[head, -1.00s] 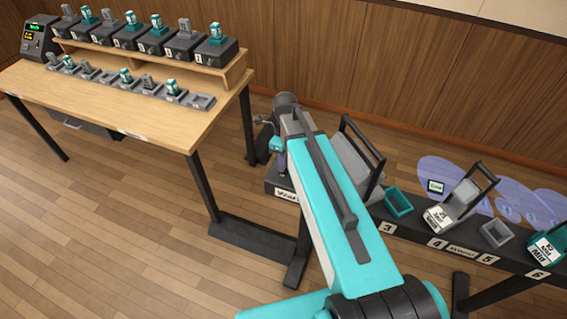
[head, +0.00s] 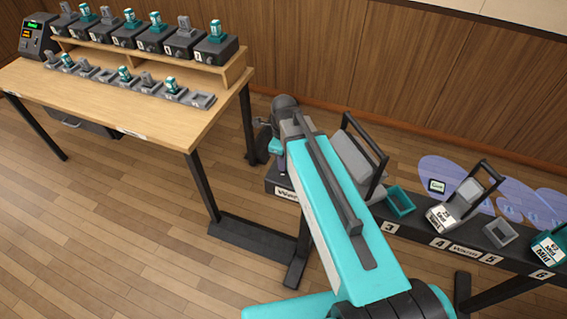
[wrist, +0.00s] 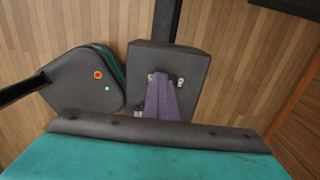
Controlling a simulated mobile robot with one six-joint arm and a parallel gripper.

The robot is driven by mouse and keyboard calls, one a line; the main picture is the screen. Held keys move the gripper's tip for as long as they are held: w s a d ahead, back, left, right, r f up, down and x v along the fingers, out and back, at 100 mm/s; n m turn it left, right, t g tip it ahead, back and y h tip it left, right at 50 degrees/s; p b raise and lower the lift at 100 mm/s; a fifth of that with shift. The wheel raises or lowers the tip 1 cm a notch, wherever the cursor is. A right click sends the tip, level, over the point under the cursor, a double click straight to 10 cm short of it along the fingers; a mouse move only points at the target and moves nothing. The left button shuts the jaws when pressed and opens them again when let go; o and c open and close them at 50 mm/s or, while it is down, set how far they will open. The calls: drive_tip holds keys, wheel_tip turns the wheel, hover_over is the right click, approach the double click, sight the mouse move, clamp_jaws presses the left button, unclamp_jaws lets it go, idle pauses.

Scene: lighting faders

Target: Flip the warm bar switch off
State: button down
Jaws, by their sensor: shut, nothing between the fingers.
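The warm bar (head: 284,192) is a dark box with a white label at the left end of the long dark bar. Its label is partly covered by my arm. In the wrist view, a dark box (wrist: 196,62) with small white marks lies under my gripper. My gripper (wrist: 161,77) shows there as a closed purple-grey pair of fingers over the box, with nothing between them. Whether the fingertips touch the box cannot be told. No separate switch lever is clear, as the fingers cover the middle of the box. In the head view, my arm hides the fingertips.
A grey block with a black handle (head: 358,155) stands right of my arm, beside a teal socket (head: 398,201). In the wrist view, a dark rounded body (wrist: 82,80) with orange and green lights is left of the box. A wooden table (head: 110,112) with several devices is left.

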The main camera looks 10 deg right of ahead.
drive_tip(key=shift+d+f, duration=0.4)
drive_tip(key=shift+d, duration=0.05)
drive_tip(key=shift+w+d, duration=0.2)
drive_tip(key=shift+w, duration=0.05)
drive_tip(key=shift+r, duration=0.15)
drive_tip(key=shift+w+r+p, duration=0.25)
drive_tip(key=shift+r+p, duration=0.3)
drive_tip(key=shift+p, duration=0.2)
drive_tip(key=r, duration=0.1)
drive_tip(key=r+p, duration=0.1)
drive_tip(key=a+r+p, duration=0.1)
drive_tip(key=shift+s+r, duration=0.3)
drive_tip(key=shift+s, duration=0.1)
drive_tip(key=shift+a+r+b, duration=0.1)
drive_tip(key=shift+r+b, duration=0.2)
drive_tip(key=shift+r, duration=0.55)
wheel_tip(320, 180, up, 8)
drive_tip(key=b, duration=0.1)
drive_tip(key=shift+b, duration=0.4)
drive_tip(key=shift+s+r, duration=0.1)
